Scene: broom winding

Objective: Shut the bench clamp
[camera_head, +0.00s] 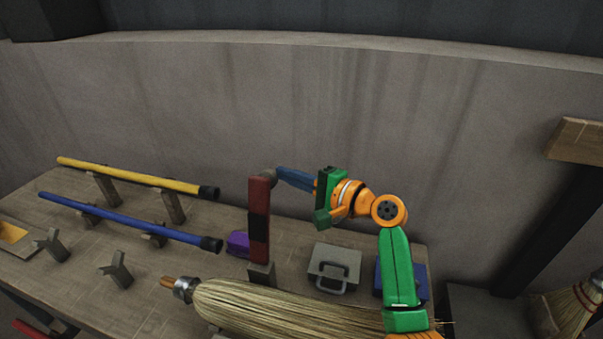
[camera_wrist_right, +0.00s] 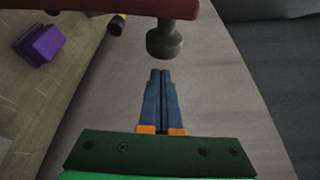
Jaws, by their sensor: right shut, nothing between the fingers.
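The bench clamp shows as a red upright arm (camera_head: 259,235) with a dark band, rising from a grey block (camera_head: 262,274) at the bench's back. A grey rounded knob (camera_head: 267,178) sits at its top; the knob also shows in the right wrist view (camera_wrist_right: 164,42). My right gripper (camera_head: 280,173) has its blue fingers together, with nothing between them. In the right wrist view its fingertips (camera_wrist_right: 160,72) point at the knob and are very close to it; I cannot tell if they touch. The straw broom (camera_head: 285,309) lies in front of the clamp. My left gripper is out of view.
Yellow (camera_head: 130,174) and blue (camera_head: 130,222) poles rest on forked stands at the left. A purple block (camera_head: 238,243), a grey handled box (camera_head: 333,266) and a blue box (camera_head: 387,277) stand near the clamp. A wall is behind.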

